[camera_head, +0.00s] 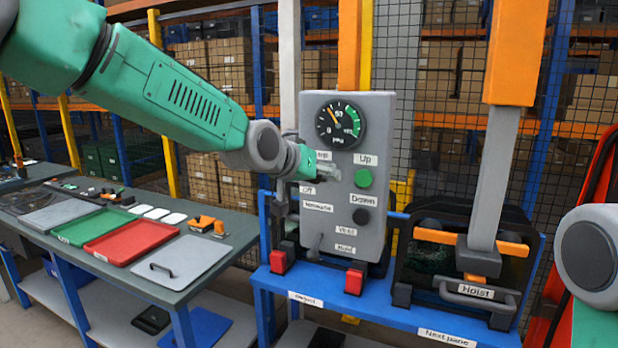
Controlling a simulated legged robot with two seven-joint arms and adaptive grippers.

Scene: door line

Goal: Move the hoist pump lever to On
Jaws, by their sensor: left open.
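The grey hoist control panel (345,106) stands upright in the middle, with a round gauge (340,124) at its top. A label ending in "mp" (323,155) and an "Off" label (308,190) sit on its left side. My left gripper (328,182) is open at the panel's left side, between these labels. It covers that area, so I cannot clearly tell the pump lever from the fingers or whether they touch it. A small grey lever (315,246) is lower on the panel. My right gripper is out of view.
The panel has a green Up button (364,178) and a black Down button (361,216). Red blocks (354,281) stand on the blue bench (375,311). The Hoist frame (476,292) stands right. A table with a red tray (130,240) is left.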

